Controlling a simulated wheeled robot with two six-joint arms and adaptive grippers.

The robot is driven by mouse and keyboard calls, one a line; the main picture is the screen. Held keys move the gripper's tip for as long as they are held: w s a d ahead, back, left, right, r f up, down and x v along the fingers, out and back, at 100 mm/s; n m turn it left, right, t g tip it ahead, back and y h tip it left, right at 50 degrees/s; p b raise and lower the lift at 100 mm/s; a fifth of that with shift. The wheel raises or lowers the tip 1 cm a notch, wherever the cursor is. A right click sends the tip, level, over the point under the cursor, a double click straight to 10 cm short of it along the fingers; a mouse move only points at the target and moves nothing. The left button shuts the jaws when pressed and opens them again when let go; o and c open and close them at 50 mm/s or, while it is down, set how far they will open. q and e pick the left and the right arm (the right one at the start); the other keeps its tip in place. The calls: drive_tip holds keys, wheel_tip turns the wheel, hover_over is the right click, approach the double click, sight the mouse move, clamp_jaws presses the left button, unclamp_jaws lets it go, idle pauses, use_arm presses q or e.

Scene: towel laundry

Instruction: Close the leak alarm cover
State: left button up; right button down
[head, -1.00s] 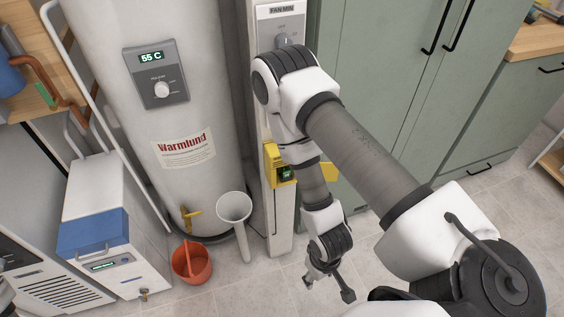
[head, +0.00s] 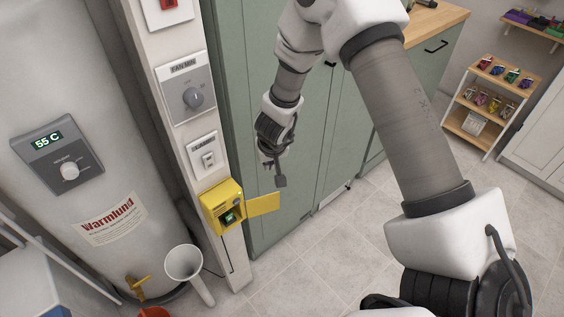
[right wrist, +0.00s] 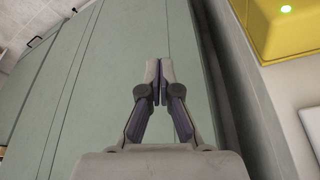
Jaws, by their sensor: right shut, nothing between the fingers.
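The yellow leak alarm box (head: 223,207) is fixed low on the white post, with a small lit green display inside. Its yellow cover (head: 263,204) stands open, swung out to the right toward the green cabinet. Part of the yellow box (right wrist: 283,28) with a green light also shows at the upper right of the right wrist view. My right gripper (head: 276,175) is above the open cover and apart from it, in front of the green cabinet doors. In the right wrist view its fingers (right wrist: 159,80) are together and empty. My left gripper is not in view.
The white post (head: 172,125) also carries a fan dial panel (head: 187,92) and a switch plate (head: 206,155) above the box. A white boiler (head: 85,130) stands left, with a white funnel pipe (head: 185,265) beside it.

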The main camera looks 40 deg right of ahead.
sight(262, 202)
drive_tip(key=s+b+x, duration=0.1)
drive_tip(key=b+x, duration=0.3)
drive_tip(key=x, duration=0.6)
drive_tip(key=s+b, duration=0.1)
drive_tip(key=s+a+b, duration=0.1)
drive_tip(key=s+b, duration=0.1)
drive_tip(key=shift+s+a+b, duration=0.25)
drive_tip(key=shift+b, duration=0.05)
drive_tip(key=shift+r, duration=0.1)
